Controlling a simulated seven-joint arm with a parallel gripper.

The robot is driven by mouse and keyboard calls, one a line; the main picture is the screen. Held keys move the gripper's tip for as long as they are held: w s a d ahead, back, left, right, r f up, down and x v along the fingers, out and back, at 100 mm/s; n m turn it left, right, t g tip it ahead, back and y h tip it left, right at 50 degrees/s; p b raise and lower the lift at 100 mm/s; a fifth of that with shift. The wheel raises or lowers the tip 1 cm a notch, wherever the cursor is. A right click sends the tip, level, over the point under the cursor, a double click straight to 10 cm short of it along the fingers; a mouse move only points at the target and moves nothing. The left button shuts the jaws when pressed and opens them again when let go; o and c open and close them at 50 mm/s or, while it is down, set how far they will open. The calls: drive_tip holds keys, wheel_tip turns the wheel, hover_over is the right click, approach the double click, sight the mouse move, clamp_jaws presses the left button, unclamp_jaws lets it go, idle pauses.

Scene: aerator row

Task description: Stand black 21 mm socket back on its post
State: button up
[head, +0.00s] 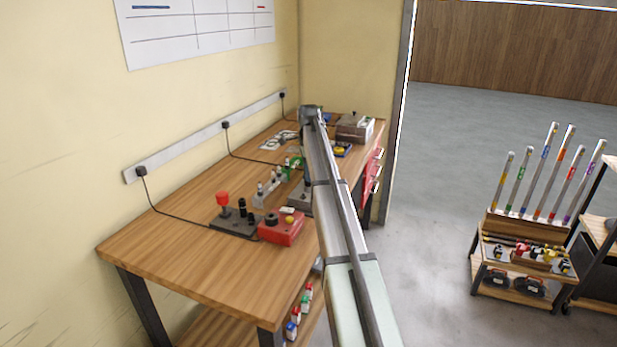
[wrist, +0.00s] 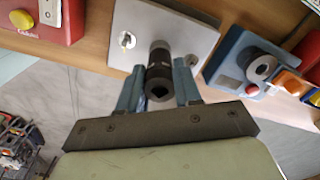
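The black 21 mm socket (wrist: 159,75) is between the two blue-grey fingers of my gripper (wrist: 160,82) in the wrist view. The fingers lie along its two sides and appear shut on it. Its end with the square hole faces the camera. Its other end points at a light grey plate (wrist: 205,32); I cannot tell whether it touches the plate, and no post shows under it. In the head view, a grey block (head: 298,199) is partly covered by my arm, and my gripper cannot be made out there.
A red box (wrist: 55,12) with a yellow button lies left of the plate, and a blue box (wrist: 238,45) with a grey knob lies right. The wooden bench (head: 185,255) has clear room at its near end. A rack of tubes (head: 525,222) stands apart at right.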

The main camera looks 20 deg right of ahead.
drive_tip(key=c, duration=0.5)
drive_tip(key=shift+r, duration=3.15)
drive_tip(key=shift+c, duration=0.3)
drive_tip(key=s+a+f, duration=0.2)
drive_tip(key=a, duration=1.2)
drive_tip(key=s+a+f, duration=0.3)
drive_tip(key=a, duration=1.1)
drive_tip(key=shift+w+f, duration=0.1)
drive_tip(key=shift+f, duration=2.4)
